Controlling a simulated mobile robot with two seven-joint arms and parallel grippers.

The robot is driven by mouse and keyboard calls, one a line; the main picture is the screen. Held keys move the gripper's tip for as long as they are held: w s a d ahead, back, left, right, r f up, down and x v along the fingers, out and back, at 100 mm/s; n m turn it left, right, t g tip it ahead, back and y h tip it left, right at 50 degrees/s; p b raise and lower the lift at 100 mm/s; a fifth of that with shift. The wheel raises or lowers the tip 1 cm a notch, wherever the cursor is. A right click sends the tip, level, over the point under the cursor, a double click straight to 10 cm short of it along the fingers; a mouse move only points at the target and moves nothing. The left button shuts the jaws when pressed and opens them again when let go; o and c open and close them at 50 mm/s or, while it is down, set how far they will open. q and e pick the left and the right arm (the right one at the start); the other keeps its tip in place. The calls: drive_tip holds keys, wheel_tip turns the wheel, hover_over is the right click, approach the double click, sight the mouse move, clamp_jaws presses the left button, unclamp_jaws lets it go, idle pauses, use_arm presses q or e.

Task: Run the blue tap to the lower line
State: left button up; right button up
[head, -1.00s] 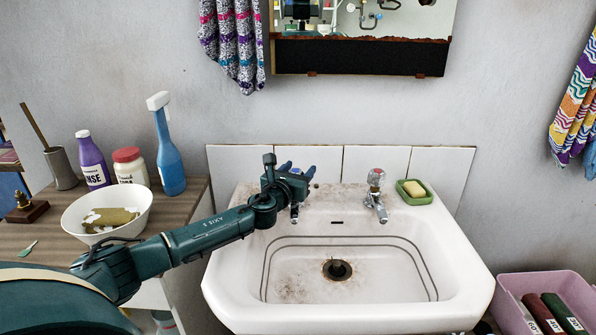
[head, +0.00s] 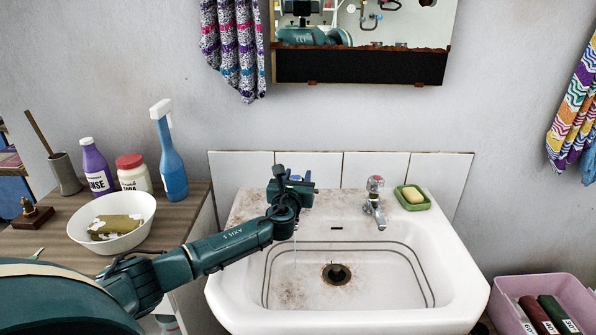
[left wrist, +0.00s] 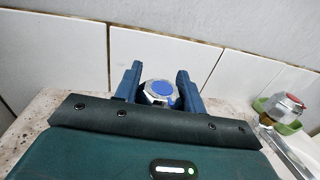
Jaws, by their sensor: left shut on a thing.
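The blue tap is at the back left of the white basin (head: 440,262); its blue cap (left wrist: 162,89) shows in the left wrist view. My left gripper (head: 297,181) is shut on this tap's head, one finger on each side. My arm hides most of the tap in the head view. A thin, faint stream of water (head: 295,238) falls below it. Two dark lines, one above the other, run around the inside wall. The drain (head: 336,274) is a dark round spot in the stained bottom; I see no clear water surface. My right gripper is out of view.
The red-topped tap (head: 374,203) and a green soap dish (head: 414,204) are at the basin's back right. A bowl (head: 140,235) and several bottles stand on the left counter. A pink crate (head: 510,290) is at the lower right.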

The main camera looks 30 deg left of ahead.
use_arm(q)
drive_tip(key=shift+r+n+g+y+p, duration=0.1)
drive_tip(key=shift+n+g+y+p, duration=0.35)
drive_tip(key=shift+n+y, duration=0.4)
drive_tip(key=shift+s+a+n+g+y+p, duration=0.1)
drive_tip(key=shift+a+n+g+y+p, duration=0.1)
drive_tip(key=shift+n+g+y, duration=0.5)
drive_tip(key=shift+s+a+n+g+y+p, duration=0.15)
drive_tip(key=shift+n+g+y, duration=0.2)
drive_tip(key=shift+y, duration=0.6)
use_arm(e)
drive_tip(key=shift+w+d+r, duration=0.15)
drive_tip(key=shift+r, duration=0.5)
use_arm(q)
drive_tip(key=shift+w+d, duration=0.1)
drive_tip(key=o, duration=1)
drive_tip(key=shift+s+d, duration=0.3)
drive_tip(key=shift+s, duration=0.05)
drive_tip(key=p+v, duration=0.1)
drive_tip(key=v, duration=1.1)
drive_tip(key=shift+d, duration=0.1)
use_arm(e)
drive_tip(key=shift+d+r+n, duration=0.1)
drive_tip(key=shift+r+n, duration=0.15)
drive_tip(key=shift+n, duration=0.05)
